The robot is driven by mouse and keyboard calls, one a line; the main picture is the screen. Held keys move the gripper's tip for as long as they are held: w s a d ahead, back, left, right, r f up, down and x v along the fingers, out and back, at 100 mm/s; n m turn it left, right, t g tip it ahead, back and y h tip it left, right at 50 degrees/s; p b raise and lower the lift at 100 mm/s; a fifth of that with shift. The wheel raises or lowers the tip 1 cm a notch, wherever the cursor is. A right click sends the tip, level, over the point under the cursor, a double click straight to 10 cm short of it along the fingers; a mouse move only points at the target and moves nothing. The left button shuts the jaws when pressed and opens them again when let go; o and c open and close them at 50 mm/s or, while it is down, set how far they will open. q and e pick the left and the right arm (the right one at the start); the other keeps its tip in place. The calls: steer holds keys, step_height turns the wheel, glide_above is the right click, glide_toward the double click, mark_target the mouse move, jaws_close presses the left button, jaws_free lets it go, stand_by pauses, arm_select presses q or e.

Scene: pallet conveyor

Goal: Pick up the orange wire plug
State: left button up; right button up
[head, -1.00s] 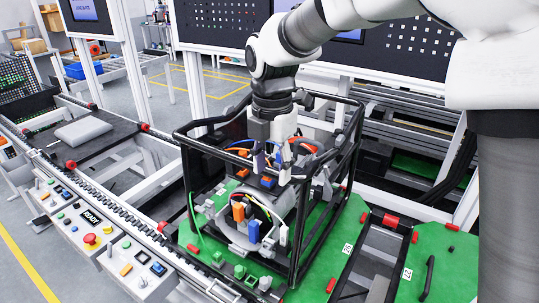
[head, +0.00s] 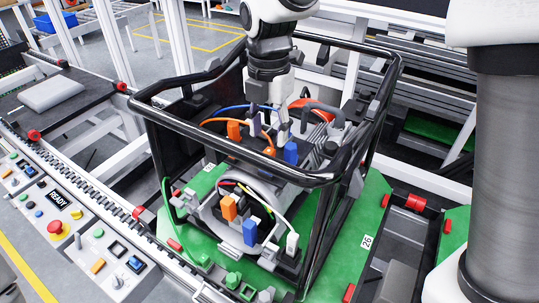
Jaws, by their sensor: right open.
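An orange plug (head: 234,130) with an orange wire stands upright in the upper part of the device inside a black tubular cage (head: 185,125). A second orange plug (head: 229,207) stands lower, in the front row. My right gripper (head: 269,132) reaches down from above into the cage. Its two fingers are apart, with nothing visibly held between them. It is just right of the upper orange plug. Whether it touches any wire or plug cannot be told. My left gripper is not in view.
Blue plugs (head: 290,152) and (head: 250,232) and a white plug (head: 292,243) stand close by. The cage's front top bar (head: 225,160) crosses before the device. The cage sits on a green pallet (head: 370,205). A control panel (head: 70,220) lies at left.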

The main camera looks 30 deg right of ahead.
mark_target(268, 151)
steer(key=f, duration=0.2)
steer(key=s+a+f+p, duration=0.1)
steer(key=shift+f, duration=0.35)
steer(key=shift+w+d+f, duration=0.15)
steer(key=shift+w+f, duration=0.1)
steer(key=shift+s, duration=0.1)
jaws_close()
steer(key=shift+r, duration=0.15)
